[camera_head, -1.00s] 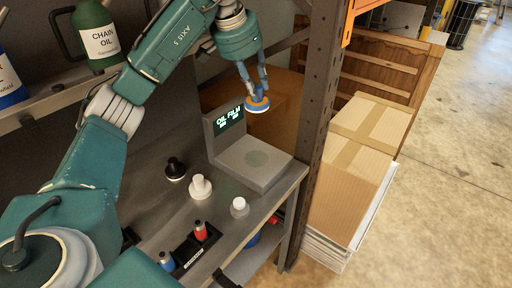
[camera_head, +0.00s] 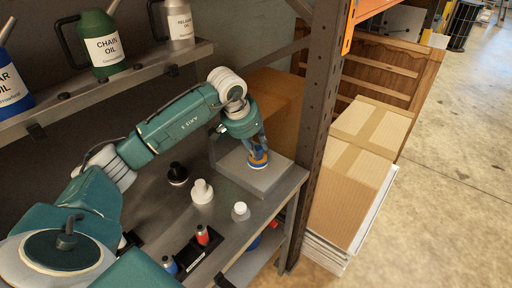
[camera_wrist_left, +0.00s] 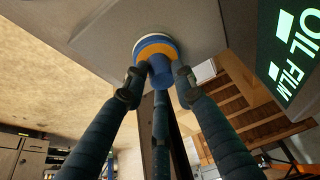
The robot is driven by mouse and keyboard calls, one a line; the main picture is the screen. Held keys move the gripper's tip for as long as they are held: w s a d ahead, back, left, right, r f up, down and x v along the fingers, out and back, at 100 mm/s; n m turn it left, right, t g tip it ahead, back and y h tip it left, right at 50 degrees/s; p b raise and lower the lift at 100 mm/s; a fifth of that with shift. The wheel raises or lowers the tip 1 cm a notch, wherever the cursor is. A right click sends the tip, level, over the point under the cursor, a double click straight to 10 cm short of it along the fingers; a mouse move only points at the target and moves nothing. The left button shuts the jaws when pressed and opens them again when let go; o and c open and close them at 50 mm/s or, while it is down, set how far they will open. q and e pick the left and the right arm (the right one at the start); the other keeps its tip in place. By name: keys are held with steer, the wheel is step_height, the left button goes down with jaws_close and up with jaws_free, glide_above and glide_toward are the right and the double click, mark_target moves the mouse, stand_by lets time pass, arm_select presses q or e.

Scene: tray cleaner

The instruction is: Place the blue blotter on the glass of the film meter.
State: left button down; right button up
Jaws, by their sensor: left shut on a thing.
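The blue blotter (camera_head: 259,165) has an orange band and a pale pad underneath. My left gripper (camera_head: 257,154) is shut on it, its fingers pointing down over the film meter (camera_head: 278,181). The blotter and fingers cover the meter's round glass in the head view. The wrist view shows the blotter (camera_wrist_left: 162,72) between the fingers, pad facing the meter's grey top (camera_wrist_left: 95,25). I cannot tell whether the pad touches the glass or is just above it. The meter's lit OIL FILM display (camera_wrist_left: 297,48) is at the right there. My right gripper is not in view.
On the bench stand a black knobbed piece (camera_head: 177,174), a white one (camera_head: 202,192) and a small white-capped jar (camera_head: 240,211). A dark rack holds red (camera_head: 202,235) and blue (camera_head: 168,264) vials. A steel post (camera_head: 318,130) rises close right of the meter.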

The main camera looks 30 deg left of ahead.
arm_select(q)
steer(key=shift+f, duration=0.35)
steer(key=c, duration=1.4)
jaws_free()
steer(key=b+v, duration=0.2)
steer(key=v, duration=1)
steer(key=shift+w, duration=0.1)
